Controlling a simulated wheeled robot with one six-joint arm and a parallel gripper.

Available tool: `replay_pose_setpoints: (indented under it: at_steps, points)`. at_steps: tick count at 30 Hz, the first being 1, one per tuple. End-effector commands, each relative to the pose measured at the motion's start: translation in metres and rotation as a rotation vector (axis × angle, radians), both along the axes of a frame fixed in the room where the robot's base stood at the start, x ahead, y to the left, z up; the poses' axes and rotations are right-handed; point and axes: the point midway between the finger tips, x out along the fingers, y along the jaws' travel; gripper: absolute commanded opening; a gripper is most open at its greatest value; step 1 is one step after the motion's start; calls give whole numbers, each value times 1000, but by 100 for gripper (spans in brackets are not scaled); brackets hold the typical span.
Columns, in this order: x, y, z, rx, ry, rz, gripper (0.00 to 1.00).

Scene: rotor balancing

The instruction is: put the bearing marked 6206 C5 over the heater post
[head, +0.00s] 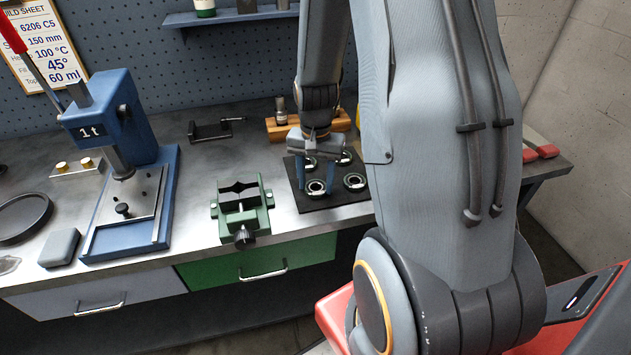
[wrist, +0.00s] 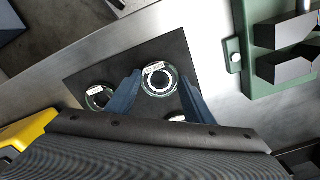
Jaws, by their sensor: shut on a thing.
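Several dark bearings with bright rings lie on a black mat (head: 292,178) on the bench. My gripper (head: 316,181) reaches down over the mat, its blue fingers on either side of the front-left bearing (head: 317,188). In the wrist view that bearing (wrist: 159,82) sits between the fingertips, and my gripper (wrist: 160,85) is shut on it. It appears still at mat level. It carries a small white tag, too small to read here. Another tagged bearing (wrist: 99,97) lies beside it, outside the fingers. I cannot make out the heater post in either view.
A green vise (head: 241,208) stands left of the mat. A blue press (head: 122,170) marked 1t is further left. A wooden block (head: 283,130) with a small bottle stands behind the mat. A build sheet (head: 43,45) on the wall reads 6206 C5.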

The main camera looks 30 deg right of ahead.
Motion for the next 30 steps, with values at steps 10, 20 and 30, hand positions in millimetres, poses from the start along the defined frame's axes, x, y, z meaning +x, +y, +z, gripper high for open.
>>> replay_pose_setpoints:
  at_steps: [10,20,30]
  points:
    - [0,0,34,-1,-2,0,28]
    - [0,0,58,0,-1,0,28]
    - [0,0,56,-1,-1,0,28]
